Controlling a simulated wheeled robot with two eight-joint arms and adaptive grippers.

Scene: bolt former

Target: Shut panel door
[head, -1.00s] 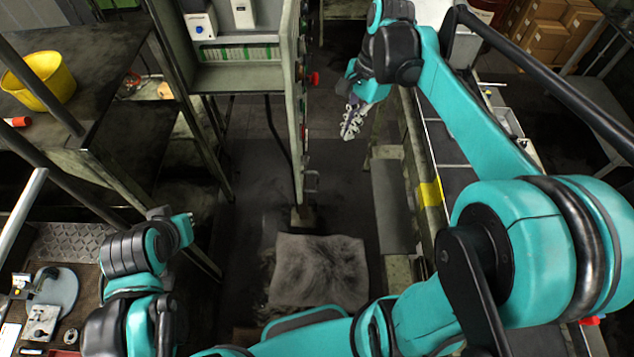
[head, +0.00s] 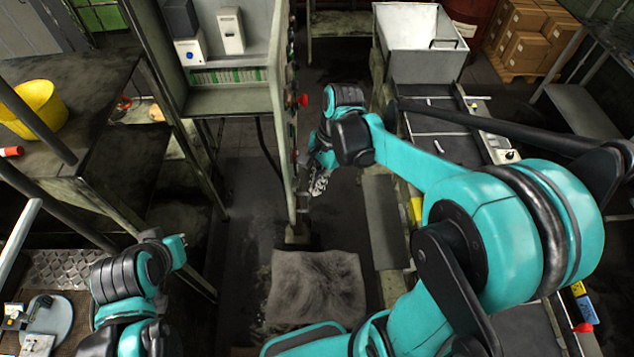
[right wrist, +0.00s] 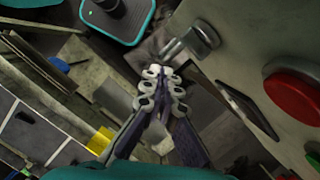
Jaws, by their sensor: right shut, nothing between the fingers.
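The panel door (head: 281,120) stands open and is seen nearly edge-on, swung out from the grey cabinet (head: 215,102). Its face carries a red button (head: 303,101), which looks large in the right wrist view (right wrist: 298,96). A metal handle (right wrist: 192,44) sticks out from the door face in the right wrist view. My right gripper (head: 318,184) is beside the lower door face, on its right. In the right wrist view the fingers (right wrist: 160,76) are shut and empty, close to the handle; I cannot tell whether they touch it. Of my left arm only links show; its gripper is not visible.
A conveyor-like bench (head: 436,110) with a pale hopper (head: 420,52) stands right of the aisle. A dark table (head: 100,105) with a yellow bucket (head: 32,108) is at left. A grey mat (head: 314,287) lies on the floor. The aisle between is narrow.

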